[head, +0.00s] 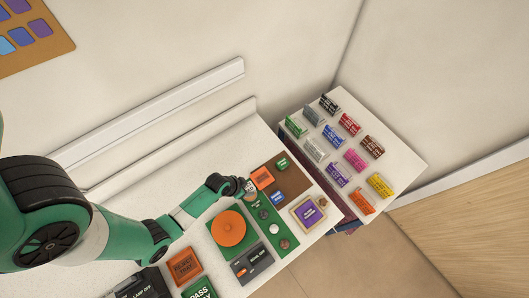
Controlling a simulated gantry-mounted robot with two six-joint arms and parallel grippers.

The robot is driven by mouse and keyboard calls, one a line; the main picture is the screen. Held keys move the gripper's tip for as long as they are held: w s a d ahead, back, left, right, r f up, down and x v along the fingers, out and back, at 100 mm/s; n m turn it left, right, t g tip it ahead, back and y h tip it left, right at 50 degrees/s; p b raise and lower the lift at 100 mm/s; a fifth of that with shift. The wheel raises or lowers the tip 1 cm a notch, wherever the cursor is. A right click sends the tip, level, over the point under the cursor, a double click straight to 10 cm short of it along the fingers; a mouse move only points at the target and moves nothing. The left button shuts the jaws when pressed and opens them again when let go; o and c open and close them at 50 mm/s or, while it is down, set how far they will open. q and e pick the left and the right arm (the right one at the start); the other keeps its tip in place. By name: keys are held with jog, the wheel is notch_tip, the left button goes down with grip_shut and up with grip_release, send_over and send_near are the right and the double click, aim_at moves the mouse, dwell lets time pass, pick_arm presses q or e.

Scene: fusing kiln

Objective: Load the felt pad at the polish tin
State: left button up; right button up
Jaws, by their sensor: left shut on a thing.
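My left gripper (247,187) reaches in from the left over the work table. It is shut on a small pale thing, too small to identify, near the upper end of a green strip (268,227). Small round pieces, one dark (285,244) and one pale (274,229), sit on the strip below it. I cannot tell which thing is the felt pad or the polish tin. A tan-rimmed square with a purple label (307,213) lies to the right of the strip. My right gripper is not in view.
An orange disc (230,229) on a green plate lies left of the strip. A brown board (291,180) with orange, green and blue blocks is close to my gripper. Labelled panels (184,265) lie in front. A white side table (399,150) holds several coloured blocks.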

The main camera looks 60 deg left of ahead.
pick_arm(q)
jog(key=shift+w+a+f+b, duration=0.1)
jog(key=shift+f+b, duration=0.25)
jog(key=shift+f, duration=0.2)
notch_tip(320, 180, down, 5)
jog(key=b, duration=0.3)
jog(key=shift+b, duration=0.4)
jog(key=shift+f+b, duration=0.4)
jog(key=shift+f, duration=0.1)
dwell(1.2)
notch_tip(320, 180, up, 6)
jog(key=p, duration=0.5)
jog(key=shift+f, duration=0.25)
jog(key=shift+r, duration=0.85)
